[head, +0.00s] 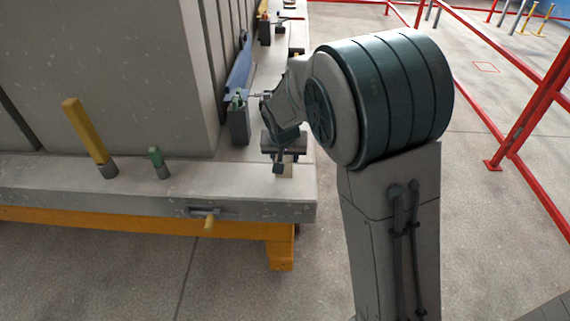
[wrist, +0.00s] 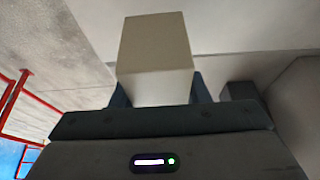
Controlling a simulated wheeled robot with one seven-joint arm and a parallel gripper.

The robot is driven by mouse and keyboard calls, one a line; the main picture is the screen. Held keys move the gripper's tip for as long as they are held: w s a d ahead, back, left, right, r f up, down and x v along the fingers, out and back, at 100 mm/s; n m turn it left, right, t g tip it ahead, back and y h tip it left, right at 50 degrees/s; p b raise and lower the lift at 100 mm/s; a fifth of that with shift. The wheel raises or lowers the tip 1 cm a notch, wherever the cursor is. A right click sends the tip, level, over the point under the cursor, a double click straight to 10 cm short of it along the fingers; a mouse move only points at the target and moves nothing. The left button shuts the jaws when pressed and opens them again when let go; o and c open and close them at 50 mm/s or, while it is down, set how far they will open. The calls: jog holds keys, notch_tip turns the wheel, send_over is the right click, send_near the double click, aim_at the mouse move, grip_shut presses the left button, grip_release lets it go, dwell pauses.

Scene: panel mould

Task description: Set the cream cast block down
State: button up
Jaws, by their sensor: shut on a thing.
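The cream cast block (wrist: 155,50) is held between the two dark fingers of my gripper (wrist: 158,92) in the wrist view, its pale faces turned to the camera. In the head view my gripper (head: 283,160) is low over the right end of the grey slab (head: 235,178). Only a small part of the cream block (head: 286,171) shows there below the dark fingers; the rest is hidden. I cannot tell whether the block touches the slab.
A large grey concrete body (head: 120,70) stands left of my gripper. A dark open box (head: 238,125) with small items is close by on the slab. Red rails (head: 530,120) are at the right.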

jog(key=shift+f, duration=1.7)
jog(key=shift+f, duration=0.15)
jog(key=o, duration=1.1)
jog(key=shift+o, duration=0.2)
